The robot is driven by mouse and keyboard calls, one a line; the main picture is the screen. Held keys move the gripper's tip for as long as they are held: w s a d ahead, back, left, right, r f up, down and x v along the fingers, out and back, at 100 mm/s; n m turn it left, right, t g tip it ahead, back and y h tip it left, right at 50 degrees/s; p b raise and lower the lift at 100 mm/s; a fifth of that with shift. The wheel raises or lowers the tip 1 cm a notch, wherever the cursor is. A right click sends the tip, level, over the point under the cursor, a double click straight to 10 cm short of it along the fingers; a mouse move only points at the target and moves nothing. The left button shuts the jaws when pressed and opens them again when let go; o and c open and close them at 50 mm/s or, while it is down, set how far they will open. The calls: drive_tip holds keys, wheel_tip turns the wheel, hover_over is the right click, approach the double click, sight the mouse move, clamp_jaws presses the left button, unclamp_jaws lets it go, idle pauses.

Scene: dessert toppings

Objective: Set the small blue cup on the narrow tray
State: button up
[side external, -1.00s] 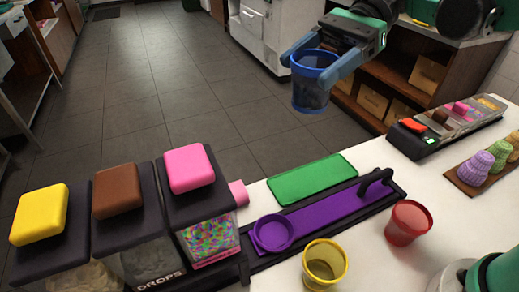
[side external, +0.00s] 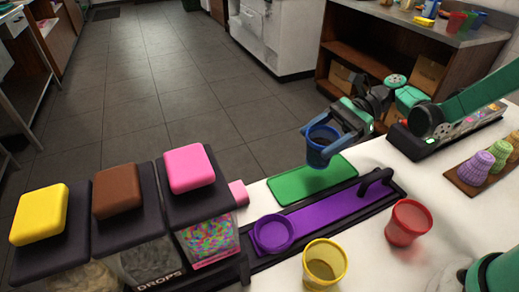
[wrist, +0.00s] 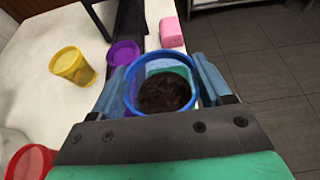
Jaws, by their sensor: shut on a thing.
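The small blue cup (side external: 321,151) is held upright between the fingers of my gripper (side external: 326,136). In the wrist view the cup (wrist: 133,101) has dark brown contents in the bottom, and green shows through its wall. My gripper is shut on it. In the side view the cup overlaps the far edge of a flat green rectangular tray (side external: 300,186); the exact height gap is hard to tell. Beside the green tray, on the nearer side, runs a long narrow purple tray (side external: 328,212) in a black frame, with a round purple dish (side external: 273,233) at its left end.
A yellow cup (side external: 324,264) and a red cup (side external: 408,222) stand on the white counter in front. Topping dispensers (side external: 188,200) stand at left. A black handle (side external: 376,180) rises at the purple tray's right end. Cones stand on a brown board (side external: 468,182) at right.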

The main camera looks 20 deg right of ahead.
sight(319, 155)
drive_tip(key=shift+f, duration=2.15)
drive_tip(key=shift+f, duration=0.15)
drive_tip(key=o, duration=1.4)
drive_tip(key=shift+c, duration=0.2)
drive_tip(key=v, duration=0.7)
drive_tip(key=shift+r, duration=0.3)
drive_tip(key=shift+r+h, duration=0.25)
drive_tip(key=shift+h, duration=0.05)
drive_tip(key=s+r+n+t+h, duration=0.6)
drive_tip(key=n+h, duration=0.7)
drive_tip(key=n, duration=0.5)
drive_tip(key=shift+s+t, duration=0.5)
drive_tip(key=shift+t, duration=0.1)
